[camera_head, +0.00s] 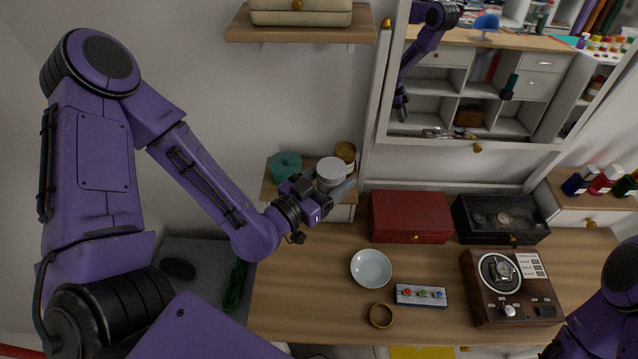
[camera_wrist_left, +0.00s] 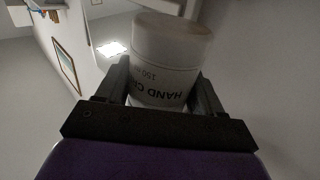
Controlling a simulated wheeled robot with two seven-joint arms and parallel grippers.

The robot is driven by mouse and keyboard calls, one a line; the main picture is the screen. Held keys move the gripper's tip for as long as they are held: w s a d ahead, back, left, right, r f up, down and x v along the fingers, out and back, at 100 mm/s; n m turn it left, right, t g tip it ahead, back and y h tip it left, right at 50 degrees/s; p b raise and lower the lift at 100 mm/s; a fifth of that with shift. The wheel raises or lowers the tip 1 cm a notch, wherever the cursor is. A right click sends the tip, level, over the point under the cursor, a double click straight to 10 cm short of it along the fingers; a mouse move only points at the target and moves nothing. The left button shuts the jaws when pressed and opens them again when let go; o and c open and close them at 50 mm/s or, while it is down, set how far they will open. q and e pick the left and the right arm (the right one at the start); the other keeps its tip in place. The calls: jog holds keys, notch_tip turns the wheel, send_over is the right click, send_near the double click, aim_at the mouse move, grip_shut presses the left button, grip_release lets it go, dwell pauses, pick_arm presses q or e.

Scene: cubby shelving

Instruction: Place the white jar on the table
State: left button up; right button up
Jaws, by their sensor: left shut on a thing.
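The white jar (camera_head: 331,169) is held between the fingers of my left gripper (camera_head: 335,187), above the front of the small wooden shelf at the back left of the table. In the left wrist view, the jar (camera_wrist_left: 165,62) shows printed lettering, with the left gripper's fingers (camera_wrist_left: 163,92) on both sides of it. The wooden table (camera_head: 320,262) lies below and to the right. My right arm shows at the lower right edge, but its gripper is out of view.
On the table are a red box (camera_head: 410,217), a black watch case (camera_head: 499,219), a white bowl (camera_head: 371,268), a brass ring (camera_head: 381,316), a small tray (camera_head: 420,296) and a brown device (camera_head: 511,288). A teal pot (camera_head: 286,167) stands beside the jar. Bare wood shows at the table's left.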

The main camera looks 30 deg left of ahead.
pick_arm(q)
jog(key=w+a+f+b, duration=0.2)
jog(key=w+f, duration=0.1)
jog(key=w+a+f+b, duration=0.2)
jog(key=a+f, duration=0.1)
jog(key=w+a+f+b, duration=0.2)
jog(key=w+f+b, duration=0.1)
jog(key=shift+w+a, duration=0.3)
notch_tip(320, 180, down, 2)
jog(key=shift+f, duration=0.1)
jog(key=shift+w+a+f+p, duration=0.1)
jog(key=shift+f+p, duration=0.1)
jog(key=shift+p, duration=0.15)
